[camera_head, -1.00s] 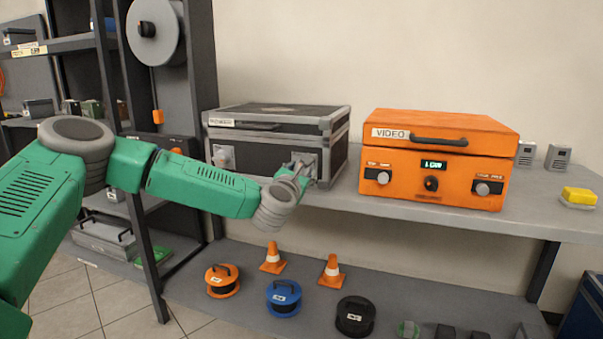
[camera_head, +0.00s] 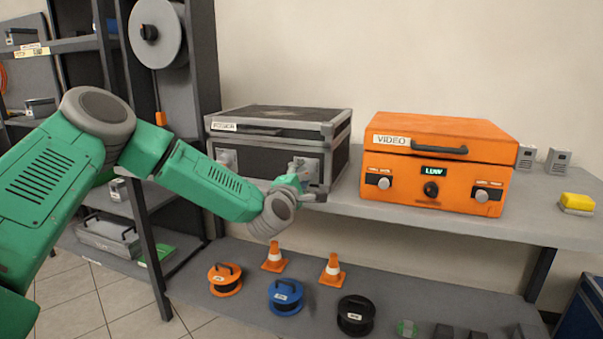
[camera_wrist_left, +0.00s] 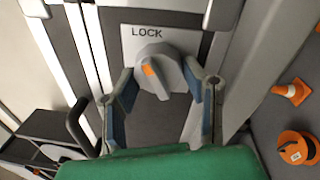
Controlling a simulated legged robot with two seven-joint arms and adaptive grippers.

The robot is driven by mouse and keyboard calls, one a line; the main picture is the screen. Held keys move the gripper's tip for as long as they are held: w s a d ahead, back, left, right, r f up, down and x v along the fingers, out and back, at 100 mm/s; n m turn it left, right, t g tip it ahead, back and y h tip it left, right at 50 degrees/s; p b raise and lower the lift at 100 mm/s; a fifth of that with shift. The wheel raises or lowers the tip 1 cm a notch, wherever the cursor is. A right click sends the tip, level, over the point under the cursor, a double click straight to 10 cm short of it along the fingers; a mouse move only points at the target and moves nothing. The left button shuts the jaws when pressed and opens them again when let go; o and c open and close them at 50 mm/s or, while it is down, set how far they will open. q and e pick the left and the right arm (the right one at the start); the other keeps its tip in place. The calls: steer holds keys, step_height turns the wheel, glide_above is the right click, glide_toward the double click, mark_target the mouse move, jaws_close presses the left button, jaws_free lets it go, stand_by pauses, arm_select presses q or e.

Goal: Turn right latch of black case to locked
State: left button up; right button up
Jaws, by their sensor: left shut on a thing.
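The black case (camera_head: 268,161) with grey metal edges stands on the bench, left of the orange case. Its left latch (camera_head: 227,158) shows on the front; its right latch is mostly hidden behind my left gripper (camera_head: 299,170) in the head view. In the left wrist view the right latch (camera_wrist_left: 155,62) is a grey knob with an orange mark, on a plate under the word LOCK. The orange mark is on the knob's left side, pointing up and left. My right gripper is not in view.
The orange VIDEO case (camera_head: 400,160) stands close to the right of the black case. A yellow-topped block (camera_head: 577,201) and two small grey boxes are farther right. Cones and cable reels sit on the lower shelf (camera_head: 400,310). A dark rack (camera_head: 190,80) stands at left.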

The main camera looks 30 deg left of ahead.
arm_select(q)
steer(key=m+p, duration=0.1)
steer(key=m, duration=0.3)
steer(key=shift+d+f+h+p, duration=0.1)
steer(key=shift+d+h+p, duration=0.05)
steer(key=shift+h+p, duration=0.2)
steer(key=shift+m+p, duration=0.3)
steer(key=shift+m, duration=0.5)
steer(key=shift+s+f+m, duration=0.1)
steer(key=shift+f+m, duration=0.15)
steer(key=shift+m, duration=0.05)
steer(key=o, duration=0.9)
steer(key=shift+o, duration=1.1)
steer(key=shift+r, duration=0.2)
